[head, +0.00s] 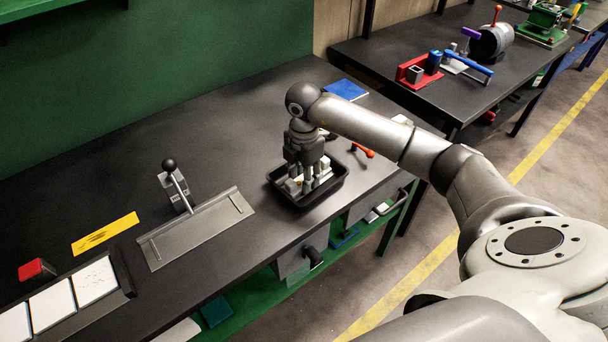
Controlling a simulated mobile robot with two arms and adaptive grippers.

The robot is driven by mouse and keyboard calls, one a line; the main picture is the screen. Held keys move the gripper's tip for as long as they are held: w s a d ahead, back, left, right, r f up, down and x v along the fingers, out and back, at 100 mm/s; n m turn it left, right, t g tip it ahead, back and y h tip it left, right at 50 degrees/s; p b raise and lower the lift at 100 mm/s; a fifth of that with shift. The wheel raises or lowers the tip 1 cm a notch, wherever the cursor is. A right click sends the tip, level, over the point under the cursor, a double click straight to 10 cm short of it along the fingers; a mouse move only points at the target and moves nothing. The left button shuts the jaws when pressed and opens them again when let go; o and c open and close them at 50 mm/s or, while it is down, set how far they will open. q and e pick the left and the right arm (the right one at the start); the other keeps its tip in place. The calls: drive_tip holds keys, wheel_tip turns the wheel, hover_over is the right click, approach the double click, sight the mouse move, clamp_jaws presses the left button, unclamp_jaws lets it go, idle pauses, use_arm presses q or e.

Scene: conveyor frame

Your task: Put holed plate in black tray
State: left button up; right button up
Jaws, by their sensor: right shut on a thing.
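The black tray (328,189) sits on the dark workbench near its front edge, right of the picture's middle. It holds several pale, whitish pieces. My right gripper (307,188) reaches down into the tray from above, fingers pointing down. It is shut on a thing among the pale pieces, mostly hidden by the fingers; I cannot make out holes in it. My left gripper is not in view.
A lever device (177,187) and a grey metal plate with rails (197,228) stand left of the tray. A yellow label (105,233) lies farther left. An orange-handled tool (363,150) and a blue book (346,89) lie nearby. The bench between is clear.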

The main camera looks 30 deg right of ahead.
drive_tip(key=o, duration=1.1)
drive_tip(key=shift+f, duration=0.1)
drive_tip(key=shift+o, duration=0.2)
wheel_tip(320, 180, up, 12)
drive_tip(key=b, duration=0.1)
